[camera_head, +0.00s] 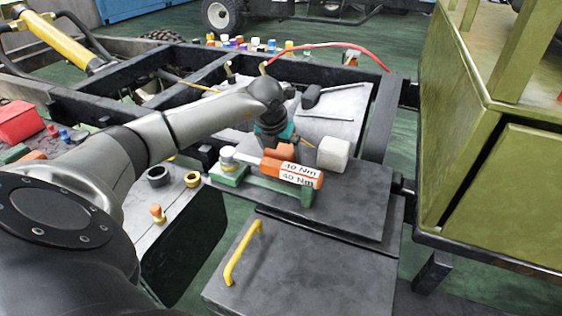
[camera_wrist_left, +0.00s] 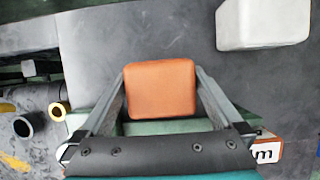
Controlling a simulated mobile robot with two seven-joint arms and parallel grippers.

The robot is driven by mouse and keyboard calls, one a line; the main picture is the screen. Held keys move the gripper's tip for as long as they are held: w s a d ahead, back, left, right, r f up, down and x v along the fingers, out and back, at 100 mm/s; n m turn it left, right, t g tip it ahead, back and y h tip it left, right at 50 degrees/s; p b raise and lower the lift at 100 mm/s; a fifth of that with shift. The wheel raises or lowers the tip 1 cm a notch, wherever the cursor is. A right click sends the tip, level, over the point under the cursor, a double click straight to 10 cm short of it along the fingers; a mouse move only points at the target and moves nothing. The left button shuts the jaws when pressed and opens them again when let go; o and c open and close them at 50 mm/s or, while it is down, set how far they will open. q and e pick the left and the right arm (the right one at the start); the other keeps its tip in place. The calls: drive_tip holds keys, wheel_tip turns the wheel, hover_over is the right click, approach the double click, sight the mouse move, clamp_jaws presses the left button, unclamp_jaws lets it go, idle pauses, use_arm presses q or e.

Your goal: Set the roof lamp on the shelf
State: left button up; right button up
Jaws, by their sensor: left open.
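No object is clearly recognisable as the roof lamp; it may be the orange block (camera_head: 281,152), which sits over the green rack. My left gripper (camera_head: 279,147) is above it, pointing down. In the left wrist view the open fingers stand on both sides of the orange block (camera_wrist_left: 160,88); I cannot tell whether they touch it. A white block (camera_head: 333,153) lies to the right on the dark slab (camera_head: 352,205); it also shows in the left wrist view (camera_wrist_left: 262,22). I cannot tell which surface is the shelf. My right gripper is not in view.
The green rack (camera_head: 307,197) carries orange pieces labelled "40 Nm" (camera_head: 301,172). A dark ring (camera_head: 159,176) and a yellow ring (camera_head: 192,179) lie left. An olive cab body (camera_head: 480,180) rises at right. A yellow handle (camera_head: 243,252) is in front.

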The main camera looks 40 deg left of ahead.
use_arm(q)
drive_tip(key=shift+x, duration=0.9)
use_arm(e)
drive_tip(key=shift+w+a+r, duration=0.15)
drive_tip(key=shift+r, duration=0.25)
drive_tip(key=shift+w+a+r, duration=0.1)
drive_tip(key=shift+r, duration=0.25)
use_arm(q)
drive_tip(key=shift+r, duration=0.1)
clamp_jaws()
drive_tip(key=shift+r, duration=0.1)
